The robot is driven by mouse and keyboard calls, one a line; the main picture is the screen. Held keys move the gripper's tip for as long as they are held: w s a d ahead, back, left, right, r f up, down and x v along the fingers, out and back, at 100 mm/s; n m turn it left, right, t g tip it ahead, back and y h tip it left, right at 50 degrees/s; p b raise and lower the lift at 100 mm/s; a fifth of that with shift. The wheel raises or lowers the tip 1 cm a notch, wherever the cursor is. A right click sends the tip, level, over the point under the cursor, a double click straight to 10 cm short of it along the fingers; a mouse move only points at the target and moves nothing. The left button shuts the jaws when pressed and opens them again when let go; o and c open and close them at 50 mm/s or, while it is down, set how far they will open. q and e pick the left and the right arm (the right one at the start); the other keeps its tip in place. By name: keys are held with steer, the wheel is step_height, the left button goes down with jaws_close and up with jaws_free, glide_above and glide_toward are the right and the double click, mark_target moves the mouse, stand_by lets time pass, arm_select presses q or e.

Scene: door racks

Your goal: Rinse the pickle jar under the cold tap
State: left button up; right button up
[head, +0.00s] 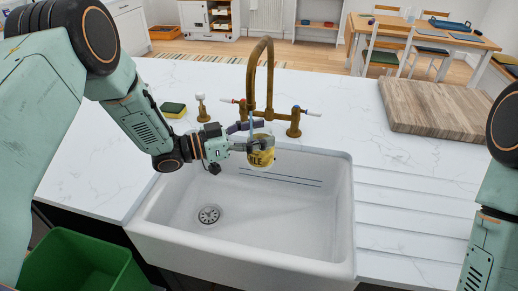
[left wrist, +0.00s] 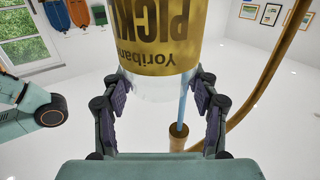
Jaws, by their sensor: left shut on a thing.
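The pickle jar (head: 262,157) is clear glass with a yellow label, and its label fills the top of the left wrist view (left wrist: 154,40). My left gripper (head: 246,141) is shut on the jar, with a finger on each side of it. It holds the jar upright above the sink (head: 270,215). The brass tap (head: 268,62) arches over the jar. A thin blue stream (left wrist: 182,112) runs from its spout to the jar; I cannot tell if it enters the mouth. The blue-marked cold lever (head: 311,113) is at right, the red-marked one (head: 229,101) at left. My right gripper is out of view.
A sponge (head: 173,109) and a soap dispenser (head: 202,107) stand on the counter left of the tap. A wooden board (head: 435,110) lies at right. A green bin (head: 80,265) is at lower left. The sink basin is empty, with its drain (head: 209,214) visible.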

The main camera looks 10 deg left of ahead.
arm_select(q)
steer(key=shift+w+d, duration=0.2)
steer(key=shift+d, duration=0.05)
steer(key=shift+s+a+r, duration=0.1)
steer(key=shift+s+a, duration=0.1)
steer(key=shift+a, duration=0.05)
steer(key=shift+a, duration=0.1)
steer(key=shift+s+a, duration=0.2)
steer(key=shift+s, duration=0.05)
steer(key=shift+d, duration=0.1)
steer(key=shift+w+d, duration=0.4)
steer(key=shift+w, duration=0.05)
